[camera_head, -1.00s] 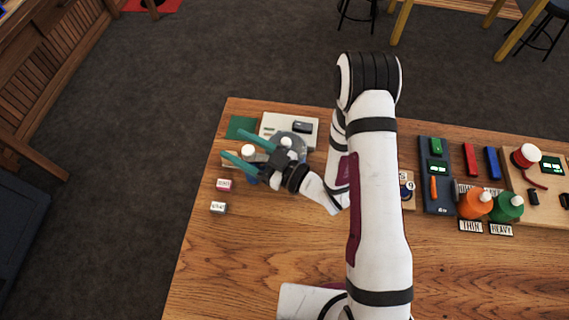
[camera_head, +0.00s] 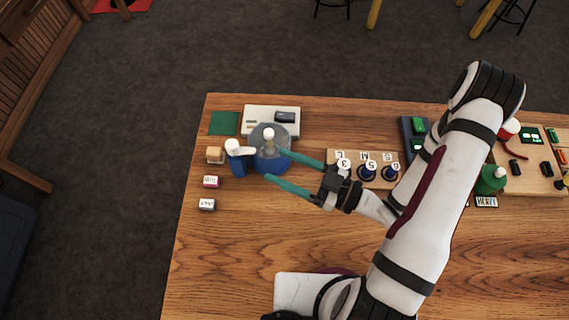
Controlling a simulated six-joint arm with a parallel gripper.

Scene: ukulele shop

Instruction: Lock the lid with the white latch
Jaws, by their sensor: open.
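A clear, greyish dome lid (camera_head: 257,133) with a white knob (camera_head: 268,134) on top sits on a round blue base (camera_head: 268,162). The white latch (camera_head: 240,147) lies on top of a blue post (camera_head: 237,166) at the left of the lid. Its right end is close to the dome's left edge; I cannot tell whether it overlaps the rim. My gripper (camera_head: 278,166) comes in from the right, open, with its two teal fingers pointing left. The fingertips are at the right front side of the blue base, with nothing seen between them. The latch is apart from the fingers.
A white device (camera_head: 257,113) and a green square (camera_head: 224,123) lie behind the lid. Small blocks, including a wooden one (camera_head: 215,155), line the left. The front left table is clear.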

